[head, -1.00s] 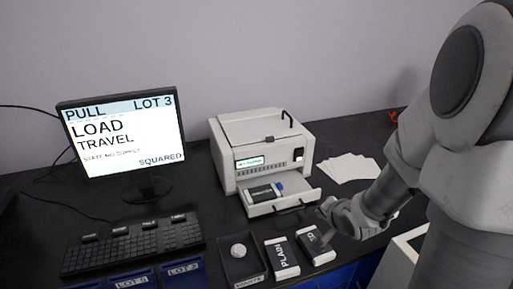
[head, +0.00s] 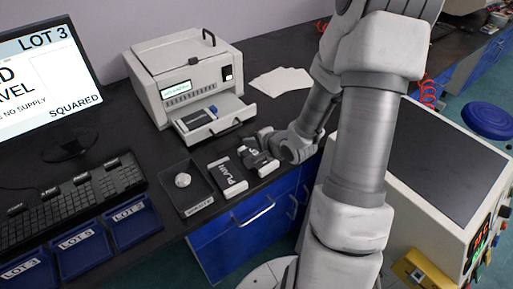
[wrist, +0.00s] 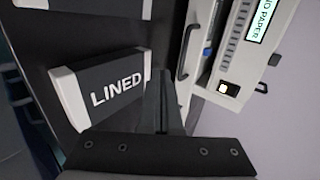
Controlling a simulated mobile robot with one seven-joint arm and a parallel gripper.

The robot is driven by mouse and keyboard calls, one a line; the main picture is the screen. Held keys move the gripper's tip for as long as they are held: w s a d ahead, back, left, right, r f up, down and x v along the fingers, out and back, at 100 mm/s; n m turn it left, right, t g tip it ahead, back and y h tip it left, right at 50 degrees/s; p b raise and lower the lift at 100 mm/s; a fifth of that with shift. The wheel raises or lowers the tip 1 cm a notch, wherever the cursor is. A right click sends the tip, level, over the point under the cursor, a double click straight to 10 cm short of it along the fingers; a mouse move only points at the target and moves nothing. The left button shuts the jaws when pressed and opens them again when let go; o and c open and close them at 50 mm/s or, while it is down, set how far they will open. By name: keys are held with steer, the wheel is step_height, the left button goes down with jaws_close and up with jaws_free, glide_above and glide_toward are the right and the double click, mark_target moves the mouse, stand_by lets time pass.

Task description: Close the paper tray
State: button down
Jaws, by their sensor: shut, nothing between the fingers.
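The printer (head: 185,75) is a white box on the black bench, with a small lit display that reads "NO PAPER" in the wrist view (wrist: 263,22). Its paper tray (head: 222,123) is pulled out at the front, with a dark pack with a blue part (head: 197,117) lying in it. The tray's dark handle (wrist: 187,52) shows in the wrist view, just beyond the fingers. My gripper (head: 254,152) is in front of the tray, low over the bench. In the wrist view its fingers (wrist: 163,98) are together and empty, beside the pack marked LINED (wrist: 112,92).
A pack marked PLAIN (head: 228,177) and a dark bin with a white ball (head: 196,200) lie in front of the printer. White sheets (head: 280,82) lie right of it. The monitor (head: 45,85), keyboard (head: 75,207) and blue lot trays (head: 132,227) are left.

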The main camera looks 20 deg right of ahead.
mark_target(213, 108)
steer(key=b+x, duration=0.1)
steer(key=x, duration=0.3)
steer(key=shift+f, duration=0.15)
steer(key=shift+w+a+r, duration=0.15)
steer(key=shift+w+r, duration=0.05)
steer(key=shift+w, duration=0.4)
steer(key=shift+w+a+r, duration=0.1)
steer(key=shift+w+r, duration=0.1)
steer(key=shift+w, duration=0.4)
steer(key=shift+w+a+r, duration=0.1)
steer(key=shift+w+r, duration=0.05)
steer(key=shift+w, duration=0.55)
steer(key=shift+w+a, duration=0.1)
steer(key=shift+w, duration=0.4)
steer(key=w, duration=0.4)
steer(key=w+a+p, duration=0.1)
steer(key=w, duration=0.3)
steer(key=w+a, duration=0.1)
steer(key=w, duration=0.3)
steer(key=shift+w+a+p, duration=0.25)
steer(key=shift+w+p, duration=0.1)
steer(key=shift+w, duration=0.25)
steer(key=shift+w+a+r, duration=0.1)
steer(key=shift+w, duration=0.1)
